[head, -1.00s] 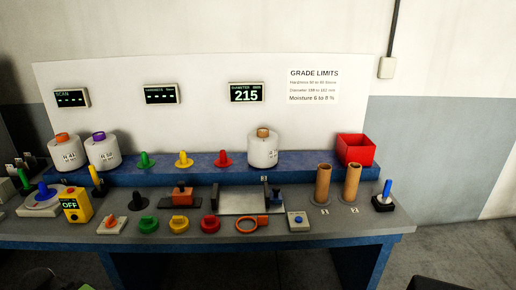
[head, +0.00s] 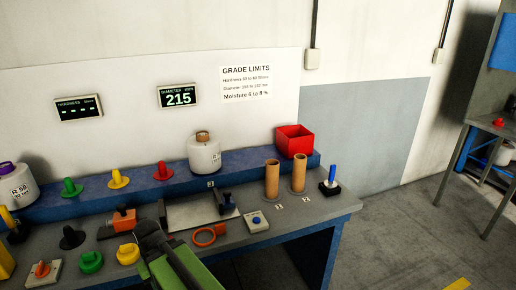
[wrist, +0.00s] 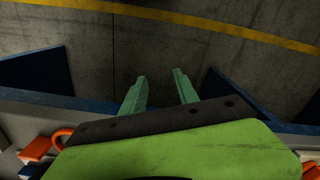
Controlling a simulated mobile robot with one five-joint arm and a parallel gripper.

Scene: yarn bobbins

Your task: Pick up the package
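White yarn packages stand on the bench. One with a brown top (head: 204,155) is upright on the raised blue shelf, below the display reading 215. Another with a purple top (head: 16,187) is at the left edge of the head view, partly cut off. My green arm reaches in from the bottom of the head view, in front of the bench; its fingertips are not clear there. In the wrist view my gripper (wrist: 160,76) has its two green fingers apart with nothing between them. It points at the floor beyond the bench edge, and no package shows there.
A red bin (head: 294,143) sits at the shelf's right end. Two brown tubes (head: 272,182), a blue-handled stick (head: 332,178), an orange ring (head: 208,236) and several coloured knobs crowd the bench. Open floor lies to the right, with another table (head: 485,135) at far right.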

